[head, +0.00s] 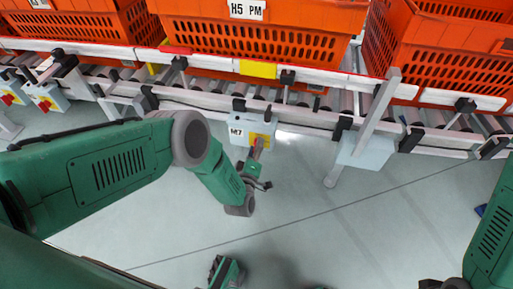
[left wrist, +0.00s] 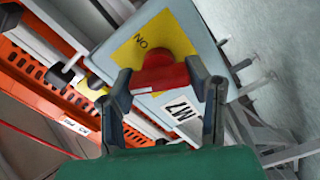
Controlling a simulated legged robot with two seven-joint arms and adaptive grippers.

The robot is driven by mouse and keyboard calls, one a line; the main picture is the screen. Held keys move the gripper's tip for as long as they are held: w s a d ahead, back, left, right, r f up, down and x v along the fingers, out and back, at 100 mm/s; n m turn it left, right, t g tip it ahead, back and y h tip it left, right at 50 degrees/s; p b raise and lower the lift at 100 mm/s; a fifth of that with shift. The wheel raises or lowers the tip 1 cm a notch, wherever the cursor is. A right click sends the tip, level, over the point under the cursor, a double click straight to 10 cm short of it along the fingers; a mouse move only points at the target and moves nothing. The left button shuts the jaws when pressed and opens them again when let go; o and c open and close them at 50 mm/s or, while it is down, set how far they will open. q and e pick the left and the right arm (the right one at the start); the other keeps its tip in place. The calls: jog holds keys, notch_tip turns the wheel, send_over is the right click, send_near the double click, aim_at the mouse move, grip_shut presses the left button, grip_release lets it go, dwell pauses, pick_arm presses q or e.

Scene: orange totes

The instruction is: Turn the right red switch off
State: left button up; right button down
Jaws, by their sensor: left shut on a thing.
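A pale blue switch box (head: 240,127) labelled M7 hangs under the conveyor rail in the head view. In the left wrist view the box (left wrist: 200,48) carries a yellow plate (left wrist: 140,45) marked ON and a red switch (left wrist: 160,75). My left gripper (head: 258,148) is at the front of this box. In the left wrist view its two fingers (left wrist: 160,82) are shut on the red switch, one on each side. In the head view the gripper hides most of the switch. My right arm enters at the right edge; its gripper does not show.
Two more switch boxes with red handles on yellow plates (head: 45,97) hang at the far left. Orange totes (head: 260,38) stand on the conveyor above. A slanted grey post (head: 376,115) and a plain pale box (head: 366,150) are right of my gripper. The floor below is mostly clear.

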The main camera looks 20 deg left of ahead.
pick_arm(q)
jog(key=n, duration=0.2)
jog(key=n+b, duration=0.1)
jog(key=n, duration=0.1)
jog(key=shift+s+f+n, duration=0.2)
jog(key=shift+f+n, duration=0.15)
jog(key=shift+n, duration=0.05)
dwell(0.4)
jog(key=o, duration=1.2)
jog(key=shift+f, duration=0.1)
jog(key=shift+r, duration=0.2)
jog(key=s, duration=1.2)
jog(key=shift+d, duration=0.4)
jog(key=shift+w+f, duration=0.1)
